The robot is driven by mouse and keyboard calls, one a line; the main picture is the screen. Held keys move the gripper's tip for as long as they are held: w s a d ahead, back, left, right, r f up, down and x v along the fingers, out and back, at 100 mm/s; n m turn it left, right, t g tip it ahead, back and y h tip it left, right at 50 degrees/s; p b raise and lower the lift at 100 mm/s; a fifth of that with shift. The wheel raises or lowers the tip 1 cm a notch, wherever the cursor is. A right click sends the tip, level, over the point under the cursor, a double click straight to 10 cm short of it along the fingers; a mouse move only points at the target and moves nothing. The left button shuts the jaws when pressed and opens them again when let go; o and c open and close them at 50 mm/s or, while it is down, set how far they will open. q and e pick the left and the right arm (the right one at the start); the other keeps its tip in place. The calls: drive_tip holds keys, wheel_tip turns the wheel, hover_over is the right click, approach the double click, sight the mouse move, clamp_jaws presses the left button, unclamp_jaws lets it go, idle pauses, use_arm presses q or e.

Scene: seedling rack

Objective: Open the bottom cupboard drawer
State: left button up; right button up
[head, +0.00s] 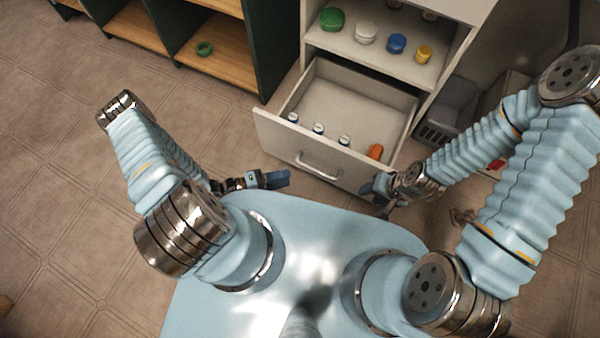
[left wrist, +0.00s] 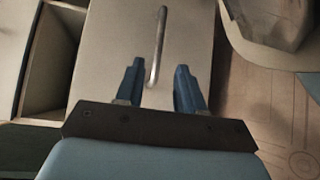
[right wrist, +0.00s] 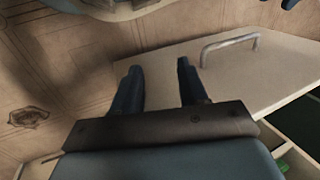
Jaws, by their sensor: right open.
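The bottom drawer (head: 275,133) of the cream cupboard (head: 455,12) is pulled out in the head view. Its bar handle (head: 318,167) is on the front panel and also shows in the left wrist view (left wrist: 159,45) and the right wrist view (right wrist: 230,46). My left gripper (head: 284,179) is open, left of the handle and pointing toward it. In the left wrist view (left wrist: 158,68) the handle's near end shows between the fingers; I see no grip on it. My right gripper (head: 372,188) is open and empty by the drawer front's right end; its fingers show apart (right wrist: 158,68).
The shelf above (head: 350,57) holds green, white, blue and yellow round items. A dark green rack (head: 262,45) stands left. Grey and beige boxes (head: 452,100) stand right.

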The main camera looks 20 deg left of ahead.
use_arm(q)
drive_tip(key=v, duration=0.3)
drive_tip(key=shift+s+a, duration=0.2)
drive_tip(key=shift+a, duration=0.1)
idle(0.3)
